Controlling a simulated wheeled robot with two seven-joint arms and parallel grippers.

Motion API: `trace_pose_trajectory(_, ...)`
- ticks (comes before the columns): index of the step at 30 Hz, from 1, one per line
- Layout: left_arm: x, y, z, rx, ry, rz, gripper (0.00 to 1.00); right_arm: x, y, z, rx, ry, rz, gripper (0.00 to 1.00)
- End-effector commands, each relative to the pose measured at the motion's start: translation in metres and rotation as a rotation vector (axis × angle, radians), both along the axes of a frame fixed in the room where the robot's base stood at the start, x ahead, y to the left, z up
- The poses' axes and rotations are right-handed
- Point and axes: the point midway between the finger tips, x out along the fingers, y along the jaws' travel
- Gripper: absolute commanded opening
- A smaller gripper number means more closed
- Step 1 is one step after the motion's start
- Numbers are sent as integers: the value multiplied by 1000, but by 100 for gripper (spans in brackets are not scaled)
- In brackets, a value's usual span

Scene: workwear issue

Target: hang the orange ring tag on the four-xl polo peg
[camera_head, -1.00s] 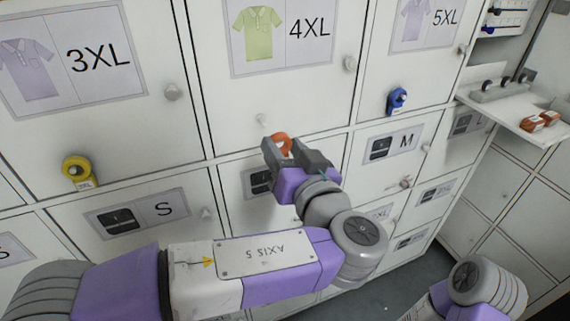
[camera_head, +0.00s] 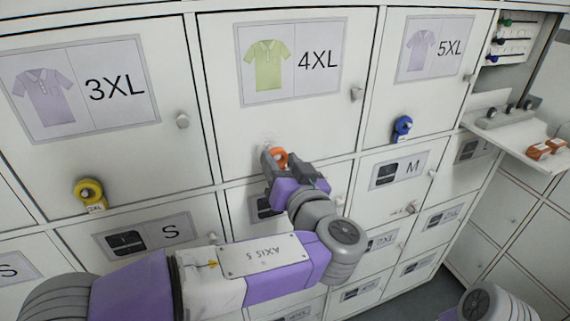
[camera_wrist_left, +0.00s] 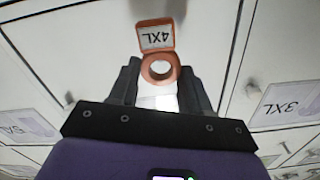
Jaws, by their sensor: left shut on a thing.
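The orange ring tag (camera_head: 280,158) is held in my left gripper (camera_head: 295,172), in front of the lower part of the 4XL polo door (camera_head: 228,130). In the left wrist view the ring (camera_wrist_left: 148,72) sits between the two fingers of the left gripper (camera_wrist_left: 160,88), with its 4XL label (camera_wrist_left: 157,38) upside down above the hole. The 4XL polo peg (camera_head: 267,143) is small and faint, just up and left of the ring. I cannot tell whether the ring touches it. My right gripper is out of view.
A yellow ring tag (camera_head: 90,194) hangs on the 3XL door and a blue one (camera_head: 402,127) on the 5XL door. Door knobs (camera_head: 356,94) stick out nearby. A shelf (camera_head: 500,135) at the right holds orange items (camera_head: 546,149). My right arm shows at lower right.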

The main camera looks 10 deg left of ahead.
Motion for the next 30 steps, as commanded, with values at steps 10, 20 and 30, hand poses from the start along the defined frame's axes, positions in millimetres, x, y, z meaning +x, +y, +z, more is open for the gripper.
trace_pose_trajectory(10,18,12,0,0,3,0,19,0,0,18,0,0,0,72)
trace_pose_trajectory(20,29,20,-9,-1,-1,0,19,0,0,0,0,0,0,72)
trace_pose_trajectory(30,31,21,-7,-1,1,-1,19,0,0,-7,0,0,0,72)
